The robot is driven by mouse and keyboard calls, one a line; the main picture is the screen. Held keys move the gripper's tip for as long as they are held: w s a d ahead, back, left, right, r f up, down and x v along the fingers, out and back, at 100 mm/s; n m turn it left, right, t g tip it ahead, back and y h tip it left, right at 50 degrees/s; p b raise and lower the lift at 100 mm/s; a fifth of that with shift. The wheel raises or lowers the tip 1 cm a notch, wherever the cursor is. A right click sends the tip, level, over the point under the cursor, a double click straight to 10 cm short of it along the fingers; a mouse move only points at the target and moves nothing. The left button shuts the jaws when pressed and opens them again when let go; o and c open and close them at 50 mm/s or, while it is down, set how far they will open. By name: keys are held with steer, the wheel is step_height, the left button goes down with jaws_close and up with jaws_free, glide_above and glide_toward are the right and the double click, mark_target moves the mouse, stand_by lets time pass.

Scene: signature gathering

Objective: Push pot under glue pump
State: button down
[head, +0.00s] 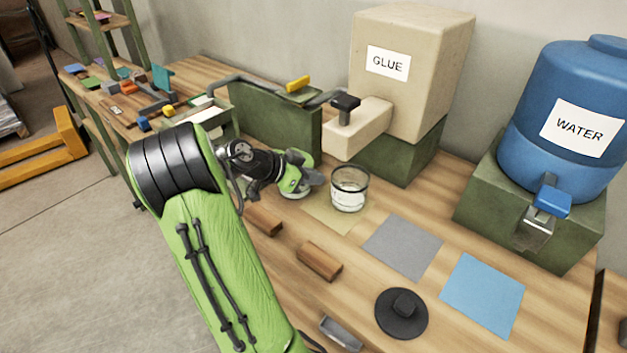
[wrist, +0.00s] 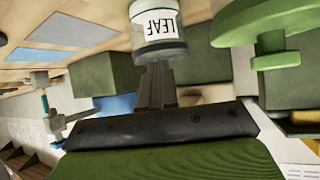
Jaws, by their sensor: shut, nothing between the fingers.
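A clear glass pot (head: 349,190) with a dark rim and white label stands on a tan square mat (head: 330,217). In the wrist view the pot (wrist: 157,40) has a label reading LEAF. The glue pump is a beige box (head: 408,70) labelled GLUE, with a beige spout block (head: 357,127) and a black-topped lever (head: 345,103). The pot is just in front of and below the spout; I cannot tell if it is directly under it. My gripper (head: 316,178) is shut and empty, its fingertips at the pot's left side, touching or almost touching it.
A blue WATER barrel (head: 562,125) stands on a green stand at the right. Grey (head: 403,247) and blue (head: 481,295) mats lie on the table. A black round lid (head: 401,312) and wooden blocks (head: 319,261) lie near the front. A green panel (head: 270,130) stands behind my gripper.

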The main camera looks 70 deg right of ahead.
steer(key=w+a, duration=0.8)
steer(key=a, duration=0.1)
steer(key=s+d+f+p, duration=0.2)
steer(key=s+d+p, duration=0.7)
steer(key=d, duration=0.3)
steer(key=shift+s+d+p, duration=0.2)
steer(key=shift+s+p, duration=0.2)
steer(key=shift+p, duration=0.45)
steer(key=shift+d, duration=0.1)
steer(key=w+a, duration=0.1)
steer(key=w+a+b, duration=0.1)
steer(key=shift+w+a+r, duration=0.1)
steer(key=shift+w+a, duration=0.1)
steer(key=shift+a, duration=0.15)
